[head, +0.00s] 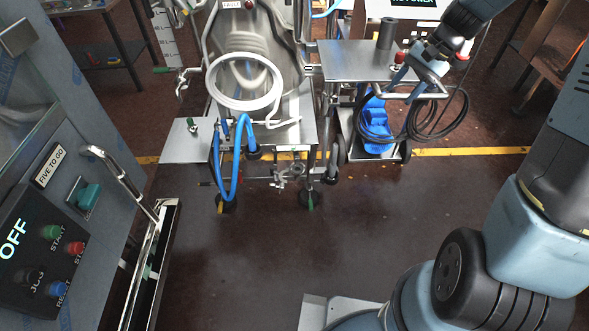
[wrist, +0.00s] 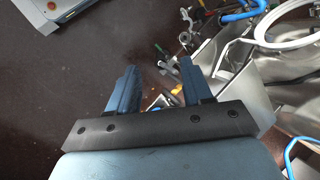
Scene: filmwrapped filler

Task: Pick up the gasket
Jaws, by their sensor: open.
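A white ring-shaped loop (head: 240,105) hangs on the front of the filler machine in the head view. It also shows, cut off, at the top right of the wrist view (wrist: 285,45). It may be the gasket or a coiled hose; I cannot tell which, and no other clear gasket shows. My gripper (wrist: 160,64) has its two blue fingers apart with nothing between them. The dark floor lies behind them. In the head view my gripper is at the upper right, by the small metal table and to the right of the loop.
The metal side table (head: 345,62) carries a dark cylinder (head: 386,33). Black cable (head: 455,108) loops below it, near a blue object (head: 377,118). A blue hose (head: 239,130) hangs on the filler's front. A control panel (head: 50,240) stands at left. The centre floor is clear.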

